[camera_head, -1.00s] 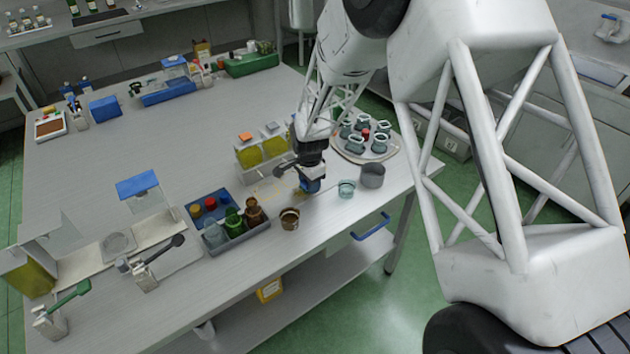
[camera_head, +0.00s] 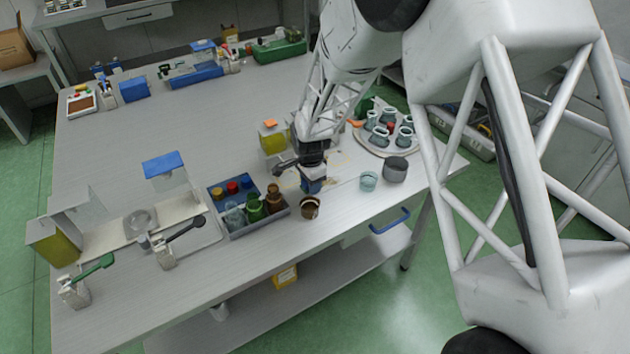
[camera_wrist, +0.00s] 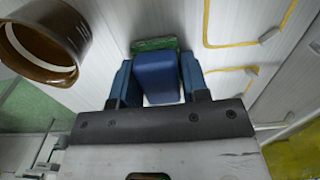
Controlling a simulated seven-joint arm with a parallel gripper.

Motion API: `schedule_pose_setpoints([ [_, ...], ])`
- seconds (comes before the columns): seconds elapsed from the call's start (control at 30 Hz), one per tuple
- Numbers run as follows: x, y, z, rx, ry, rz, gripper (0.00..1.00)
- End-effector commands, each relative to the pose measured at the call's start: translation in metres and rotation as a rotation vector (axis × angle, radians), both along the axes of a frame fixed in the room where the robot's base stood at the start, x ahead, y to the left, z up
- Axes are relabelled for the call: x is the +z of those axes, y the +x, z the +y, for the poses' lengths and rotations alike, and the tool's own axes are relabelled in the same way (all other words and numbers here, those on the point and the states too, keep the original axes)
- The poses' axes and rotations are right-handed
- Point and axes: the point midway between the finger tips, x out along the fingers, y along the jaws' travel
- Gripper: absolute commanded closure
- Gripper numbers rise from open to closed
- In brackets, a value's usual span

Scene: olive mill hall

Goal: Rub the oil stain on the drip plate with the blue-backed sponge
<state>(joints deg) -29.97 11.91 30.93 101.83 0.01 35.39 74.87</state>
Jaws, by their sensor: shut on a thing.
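My gripper (camera_head: 313,188) is low over the front part of the table. In the wrist view its two blue fingers (camera_wrist: 156,84) are shut on the sides of the blue-backed sponge (camera_wrist: 156,72). A green layer shows at the sponge's far edge, and its underside is hidden, so I cannot tell whether it touches the surface. A yellow outline (camera_wrist: 232,69) with small grey pieces lies on the pale surface beside the sponge. A faint yellowish patch (camera_head: 340,158) shows right of my gripper in the head view. I cannot clearly make out the drip plate or the stain.
A brown cup (camera_head: 310,208) stands close to my gripper and also shows in the wrist view (camera_wrist: 45,40). A grey crate of jars (camera_head: 250,229) is left. A glass cup (camera_head: 368,181), a grey pot (camera_head: 395,169) and a plate of jars (camera_head: 371,144) are right.

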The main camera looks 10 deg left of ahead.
Motion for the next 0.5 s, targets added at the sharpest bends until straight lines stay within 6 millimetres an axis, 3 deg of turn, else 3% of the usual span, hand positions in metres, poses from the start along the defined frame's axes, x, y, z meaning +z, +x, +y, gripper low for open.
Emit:
schedule_pose_setpoints([
  [0.5,0.001,0.031,-0.031,-0.004,-0.001,0.001,0.84],
])
